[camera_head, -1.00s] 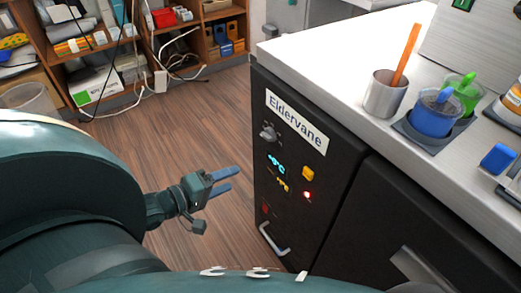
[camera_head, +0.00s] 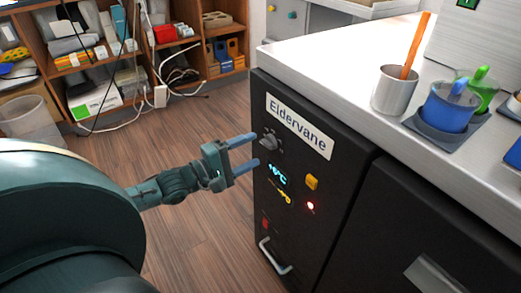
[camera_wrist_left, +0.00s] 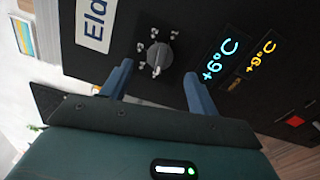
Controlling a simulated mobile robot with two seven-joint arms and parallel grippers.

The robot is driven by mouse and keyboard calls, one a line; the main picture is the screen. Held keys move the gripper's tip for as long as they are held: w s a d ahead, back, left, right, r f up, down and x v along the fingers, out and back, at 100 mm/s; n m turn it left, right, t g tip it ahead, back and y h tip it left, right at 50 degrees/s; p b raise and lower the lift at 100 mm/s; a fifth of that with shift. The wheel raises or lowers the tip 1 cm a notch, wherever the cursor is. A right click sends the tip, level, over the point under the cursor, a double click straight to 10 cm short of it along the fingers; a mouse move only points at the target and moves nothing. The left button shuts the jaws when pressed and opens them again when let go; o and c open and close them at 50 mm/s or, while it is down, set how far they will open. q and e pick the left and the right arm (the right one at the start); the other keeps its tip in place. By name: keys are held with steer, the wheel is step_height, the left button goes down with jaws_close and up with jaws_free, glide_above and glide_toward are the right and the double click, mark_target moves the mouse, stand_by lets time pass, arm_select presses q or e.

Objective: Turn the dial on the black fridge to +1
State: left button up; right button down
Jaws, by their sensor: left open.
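The black fridge (camera_head: 340,180) carries an "Eldervane" label and a control panel. Its grey dial (camera_head: 270,139) sits below the label; it also shows in the left wrist view (camera_wrist_left: 158,56) with small marks around it. In the wrist view a cyan display (camera_wrist_left: 220,60) reads +6°C and a yellow one (camera_wrist_left: 261,56) reads +9°C. My left gripper (camera_head: 254,151) is open and empty in front of the panel, beside the dial. In the wrist view its fingers (camera_wrist_left: 158,70) lie on either side of the dial, with no clear contact.
A yellow button (camera_head: 312,181), a red light (camera_head: 310,206) and a handle (camera_head: 274,256) are on the fridge front. A metal cup (camera_head: 396,92) with an orange stick and a blue cup (camera_head: 449,108) stand on the white counter (camera_head: 340,50).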

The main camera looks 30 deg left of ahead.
mark_target(264, 145)
arm_select(q)
steer(key=shift+b+x, duration=0.4)
steer(key=shift+x, duration=1.65)
steer(key=shift+c, duration=0.4)
steer(key=c, duration=0.9)
